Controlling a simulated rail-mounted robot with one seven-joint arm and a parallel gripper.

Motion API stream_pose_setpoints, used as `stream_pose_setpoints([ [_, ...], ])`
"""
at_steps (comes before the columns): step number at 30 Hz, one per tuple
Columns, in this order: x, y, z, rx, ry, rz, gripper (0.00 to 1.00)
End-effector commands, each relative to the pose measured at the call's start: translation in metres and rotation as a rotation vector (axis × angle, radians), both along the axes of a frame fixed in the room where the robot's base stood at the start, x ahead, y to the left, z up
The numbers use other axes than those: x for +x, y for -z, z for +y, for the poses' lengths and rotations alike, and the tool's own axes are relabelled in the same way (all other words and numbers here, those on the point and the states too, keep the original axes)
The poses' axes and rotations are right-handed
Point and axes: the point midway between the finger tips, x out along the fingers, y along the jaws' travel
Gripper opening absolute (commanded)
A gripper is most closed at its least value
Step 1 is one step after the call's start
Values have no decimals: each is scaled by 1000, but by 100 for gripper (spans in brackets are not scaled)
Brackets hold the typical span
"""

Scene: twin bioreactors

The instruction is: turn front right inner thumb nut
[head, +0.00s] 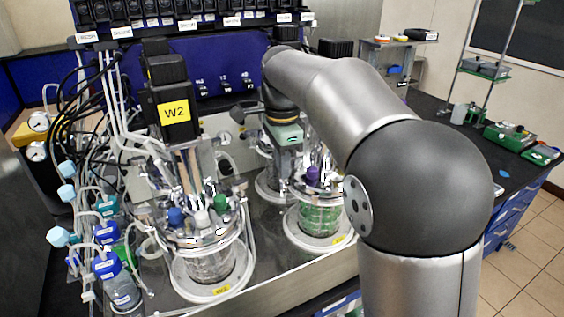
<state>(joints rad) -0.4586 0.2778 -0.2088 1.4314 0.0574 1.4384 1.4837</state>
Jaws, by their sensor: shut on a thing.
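My arm reaches in from the right and bends down over the right-hand glass vessel (321,217), which has a green pattern in its wall. My gripper (291,184) points down at the left side of that vessel's head plate, among its fittings. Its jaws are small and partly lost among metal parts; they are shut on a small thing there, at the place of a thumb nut. The nut itself is too small and covered to make out. A purple cap (313,174) stands on the head plate just right of the gripper.
The left vessel (208,262) stands under a black motor marked W2 (175,112), with blue, white and green caps on top. Tubes and blue-capped bottles (121,287) crowd the far left. Another vessel base (268,190) is behind my gripper. A dark bench (440,135) lies right.

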Motion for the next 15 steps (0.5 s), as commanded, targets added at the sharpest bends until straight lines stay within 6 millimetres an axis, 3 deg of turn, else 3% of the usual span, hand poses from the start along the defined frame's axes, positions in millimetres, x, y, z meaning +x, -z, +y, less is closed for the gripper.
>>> stream_pose_setpoints([
  [15, -1, -1, -1, 0, -402, -1, 0],
])
